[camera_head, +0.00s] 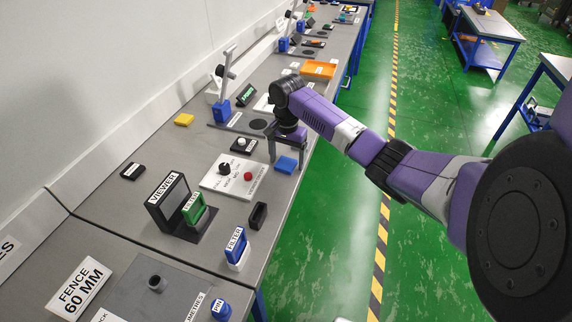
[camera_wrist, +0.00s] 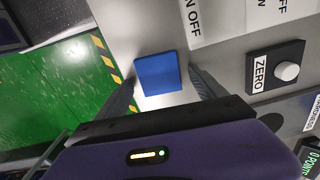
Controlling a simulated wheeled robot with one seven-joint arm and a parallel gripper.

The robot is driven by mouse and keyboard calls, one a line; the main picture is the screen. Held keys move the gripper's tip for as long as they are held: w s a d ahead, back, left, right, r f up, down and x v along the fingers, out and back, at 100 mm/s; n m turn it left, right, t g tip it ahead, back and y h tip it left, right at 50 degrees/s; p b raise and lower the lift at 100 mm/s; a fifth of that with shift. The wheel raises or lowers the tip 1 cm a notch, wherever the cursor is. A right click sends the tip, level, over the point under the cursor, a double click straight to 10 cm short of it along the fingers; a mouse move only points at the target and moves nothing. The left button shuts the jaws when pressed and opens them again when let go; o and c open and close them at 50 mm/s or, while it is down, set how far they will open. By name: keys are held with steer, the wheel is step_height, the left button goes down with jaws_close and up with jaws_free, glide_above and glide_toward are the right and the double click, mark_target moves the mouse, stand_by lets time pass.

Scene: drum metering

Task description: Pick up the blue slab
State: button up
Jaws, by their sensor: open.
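The blue slab (camera_head: 286,165) is a small flat square block lying on the grey bench near its front edge. In the wrist view the blue slab (camera_wrist: 158,74) shows whole, between the two fingers. My gripper (camera_head: 287,162) points down over the slab, in the head view with one finger to its left and one to its right. In the wrist view my gripper (camera_wrist: 165,92) is open, and I see no contact between its fingers and the slab. How high it is above the slab I cannot tell.
A white panel (camera_head: 217,178) with a black knob and red button lies left of the slab. A ZERO button box (camera_wrist: 276,68) is close by. The VIEWER box (camera_head: 158,205), a black holder (camera_head: 258,214) and a FILTER block (camera_head: 236,241) stand nearer. Green floor lies beyond the bench edge.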

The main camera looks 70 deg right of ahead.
steer(key=c, duration=1.5)
steer(key=shift+r, duration=0.15)
